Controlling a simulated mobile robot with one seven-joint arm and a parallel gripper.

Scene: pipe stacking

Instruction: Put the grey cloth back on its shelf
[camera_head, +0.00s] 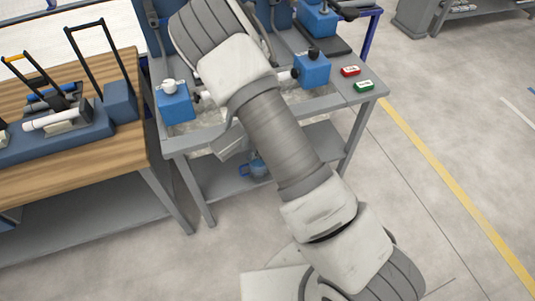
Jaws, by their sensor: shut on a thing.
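My arm crosses the middle of the camera_head view from the bottom right to the top. It covers much of the grey workbench (365,92). My gripper cannot be made out; it is hidden behind the arm or outside the picture. A small pale grey piece (229,143) shows at the arm's left edge, over the bench front. I cannot tell whether it is cloth or part of my arm. No grey cloth is clearly visible. The bench has a lower shelf (215,182), partly hidden by the arm, with a small blue tool (254,168) on it.
Blue blocks (174,103) with white fittings stand on the bench. A red button box (350,71) and a green one (364,86) sit at its right end. A wooden table (140,150) with blue toolboxes stands at left. The floor at right is clear, with a yellow line.

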